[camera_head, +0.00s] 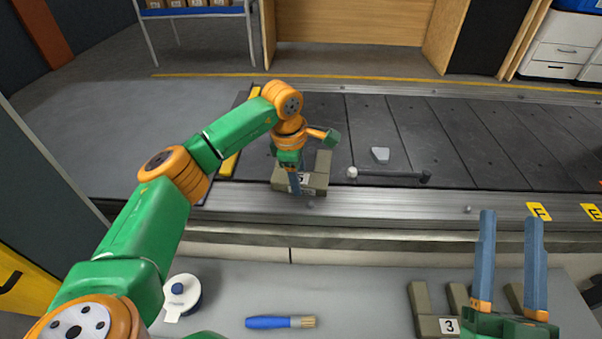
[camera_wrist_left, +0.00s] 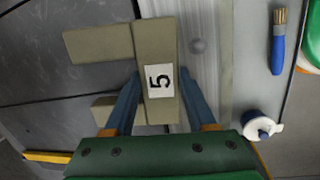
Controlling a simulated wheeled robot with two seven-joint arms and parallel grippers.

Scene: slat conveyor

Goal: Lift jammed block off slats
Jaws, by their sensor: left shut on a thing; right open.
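The olive-grey block labelled 5 (camera_head: 318,181) sits at the near edge of the dark slat conveyor (camera_head: 410,125), against the metal side rail (camera_head: 400,210). It has several blocky arms and also shows in the left wrist view (camera_wrist_left: 155,45). My left gripper (camera_head: 295,188) reaches down over it and is shut on its labelled bar, one blue finger on each side in the left wrist view (camera_wrist_left: 158,88). Whether the block touches the slats cannot be told. My right gripper (camera_head: 511,215) is open and empty above the front table, its two blue fingers apart.
A block labelled 3 (camera_head: 421,308) lies on the front table (camera_head: 360,285) near my right gripper. A blue brush (camera_head: 280,322) and a white tape dispenser (camera_head: 182,297) lie there too. A dark rod with a white end (camera_head: 390,174) and a pale grey piece (camera_head: 380,155) lie on the slats.

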